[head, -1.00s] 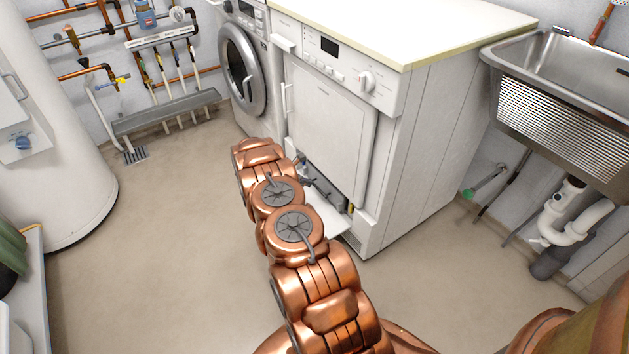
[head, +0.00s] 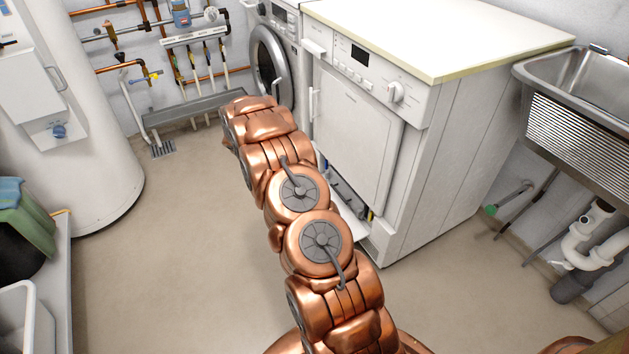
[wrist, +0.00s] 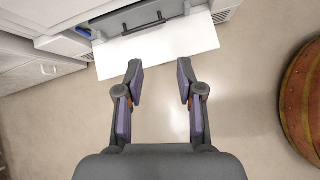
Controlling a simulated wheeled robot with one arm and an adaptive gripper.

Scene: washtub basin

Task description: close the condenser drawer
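The dryer (head: 350,125) stands under a pale worktop, with a low opening at its front bottom. A white panel (head: 352,228) sticks out flat from that opening, partly hidden behind my arm. In the wrist view the panel (wrist: 160,45) lies just beyond my fingertips, and a dark handle (wrist: 142,32) shows in the opening behind it. I cannot tell whether the panel is the drawer front or a folded-down flap. My gripper (wrist: 160,82) is open and empty, pointing toward the panel's near edge. It is hidden in the head view.
A washing machine (head: 272,60) stands left of the dryer, and a metal sink (head: 580,85) with white drain pipes (head: 585,235) is at right. A white tank (head: 90,150) and a grey bench (head: 58,270) are at left. The floor between is clear.

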